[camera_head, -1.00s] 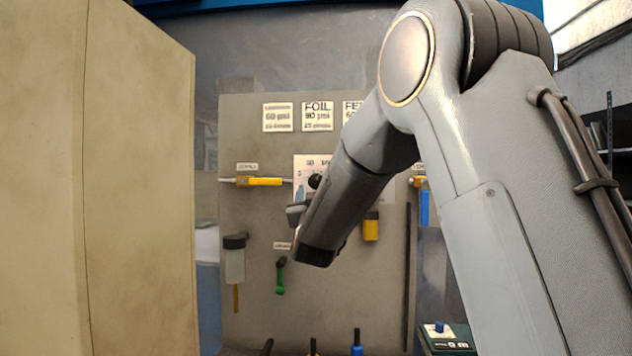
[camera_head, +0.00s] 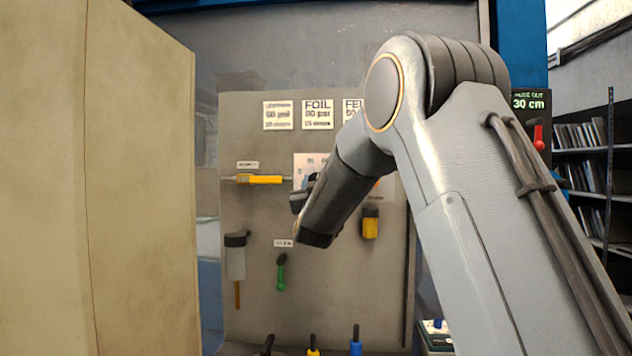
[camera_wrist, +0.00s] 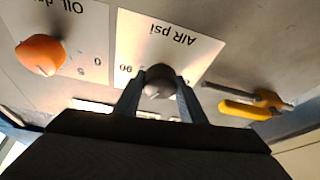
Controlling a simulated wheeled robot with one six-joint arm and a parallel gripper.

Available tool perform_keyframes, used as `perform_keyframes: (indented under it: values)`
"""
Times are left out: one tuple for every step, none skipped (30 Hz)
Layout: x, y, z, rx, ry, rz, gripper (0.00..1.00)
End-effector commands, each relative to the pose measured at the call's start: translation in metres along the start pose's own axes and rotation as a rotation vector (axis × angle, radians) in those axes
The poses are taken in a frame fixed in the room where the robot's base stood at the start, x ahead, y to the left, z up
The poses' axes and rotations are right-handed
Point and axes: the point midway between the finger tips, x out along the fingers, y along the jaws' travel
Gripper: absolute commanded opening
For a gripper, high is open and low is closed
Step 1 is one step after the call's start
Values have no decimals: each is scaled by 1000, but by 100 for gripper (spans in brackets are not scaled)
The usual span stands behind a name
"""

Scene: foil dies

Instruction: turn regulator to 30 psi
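The regulator is a dark round knob (camera_wrist: 158,80) on a white "AIR psi" plate (camera_wrist: 208,46), which shows upside down in the wrist view. A small pale mark shows on the knob, but the setting cannot be read. My gripper (camera_wrist: 160,84) has one finger on each side of the knob, with the knob between the fingertips. Whether the fingers press on it or stand just clear cannot be told. In the head view, my gripper (camera_head: 298,202) is in front of the lower part of the plate (camera_head: 312,162) and my arm hides much of it.
An orange knob (camera_wrist: 42,55) on an oil plate is beside the regulator. A yellow-handled valve (camera_head: 262,180) is left of it on the grey panel (camera_head: 240,130). Green (camera_head: 281,275) and yellow (camera_head: 370,223) fittings stick out lower down. A beige cabinet (camera_head: 140,190) fills the left.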

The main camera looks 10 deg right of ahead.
Motion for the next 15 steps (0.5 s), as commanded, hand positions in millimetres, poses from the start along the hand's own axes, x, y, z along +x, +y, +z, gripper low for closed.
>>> perform_keyframes:
  values:
    - [0, 0, 0, 0, 0, -1, 15]
    - [0, 0, 0, 0, 0, -1, 15]
    - [0, 0, 0, -1, 0, -2, 15]
    - [0, 0, 0, -3, 0, -2, 15]
    - [0, 0, 0, -6, 0, -3, 15]
    - [0, 0, 0, -11, 0, -5, 15]
    - [0, 0, 0, -17, 0, -8, 15]
    - [0, 0, 0, -23, 0, -11, 15]
    - [0, -1, -1, -35, 0, -16, 15]
    - [0, -1, -1, -45, 0, -21, 15]
    - [0, -1, -1, -58, -1, -26, 15]
    - [0, -1, 0, -76, -1, -33, 15]
    - [0, -1, 0, -91, -1, -40, 15]
    - [0, -1, 0, -110, -1, -47, 15]
    - [0, 0, 0, -134, -3, -57, 15]
